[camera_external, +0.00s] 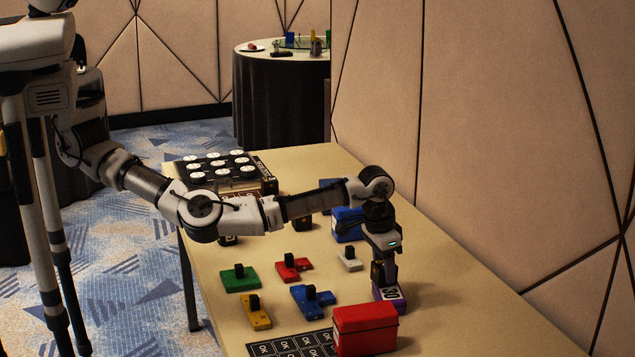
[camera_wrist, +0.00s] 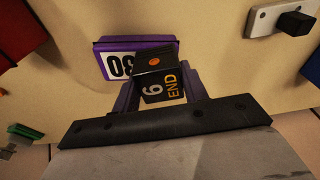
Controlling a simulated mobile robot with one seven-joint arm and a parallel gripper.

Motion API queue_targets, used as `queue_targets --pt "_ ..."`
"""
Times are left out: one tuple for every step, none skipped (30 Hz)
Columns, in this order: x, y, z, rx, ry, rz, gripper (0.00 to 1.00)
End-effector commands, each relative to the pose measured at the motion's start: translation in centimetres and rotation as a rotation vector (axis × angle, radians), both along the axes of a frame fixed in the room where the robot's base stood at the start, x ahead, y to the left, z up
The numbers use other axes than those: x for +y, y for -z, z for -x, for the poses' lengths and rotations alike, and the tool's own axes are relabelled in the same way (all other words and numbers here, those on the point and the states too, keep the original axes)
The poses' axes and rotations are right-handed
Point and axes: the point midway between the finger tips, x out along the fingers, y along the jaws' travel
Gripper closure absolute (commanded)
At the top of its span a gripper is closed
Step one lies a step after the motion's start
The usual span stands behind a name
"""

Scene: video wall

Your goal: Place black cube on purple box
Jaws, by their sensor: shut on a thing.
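The black cube (camera_wrist: 158,84) has an orange dot and the marks "6" and "END" on its faces. My gripper (camera_wrist: 160,92) is shut on it. In the external view my gripper (camera_external: 381,272) points down, with the cube between its fingers. The purple box (camera_external: 389,298), with a white "30" label, lies right under the gripper. In the wrist view the purple box (camera_wrist: 108,66) shows behind the cube, mostly to its left, and the cube hides part of it. I cannot tell whether the cube touches the box.
A red box (camera_external: 365,329) stands just in front of the purple box. A blue box (camera_external: 347,223) is behind it. Green (camera_external: 240,279), red (camera_external: 293,267), yellow (camera_external: 255,314), blue (camera_external: 312,301) and white (camera_external: 349,261) pieces with black knobs lie to the left on the table.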

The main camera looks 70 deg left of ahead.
Motion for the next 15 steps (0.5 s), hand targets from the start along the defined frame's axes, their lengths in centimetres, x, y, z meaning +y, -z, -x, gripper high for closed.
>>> queue_targets --pt "0.04 0.21 0.01 0.001 0.0 -0.001 0.84" --pt "0.04 0.31 0.0 0.001 0.0 -0.001 0.84" --pt "0.01 0.25 0.0 0.0 0.0 -0.001 0.52" --pt "0.01 0.25 0.0 0.0 0.0 -0.001 0.48" --pt "0.01 0.24 0.0 0.0 0.0 -0.001 0.44" --pt "0.01 0.24 0.0 0.001 0.0 -0.001 0.39" --pt "0.01 0.23 0.01 0.001 0.0 -0.001 0.35" --pt "0.01 0.23 0.01 0.0 0.0 0.0 0.35" --pt "0.01 0.22 0.01 0.0 0.0 -0.001 0.35" --pt "0.01 0.22 0.01 0.0 0.0 0.0 0.35" --pt "0.01 0.22 0.01 0.0 0.0 0.0 0.35" --pt "0.01 0.21 0.01 0.0 0.0 0.0 0.35" --pt "0.01 0.21 0.0 0.0 0.0 0.0 0.35" --pt "0.01 0.2 0.0 0.0 0.0 0.0 0.35" --pt "0.0 0.14 0.0 0.0 0.0 0.0 0.35"
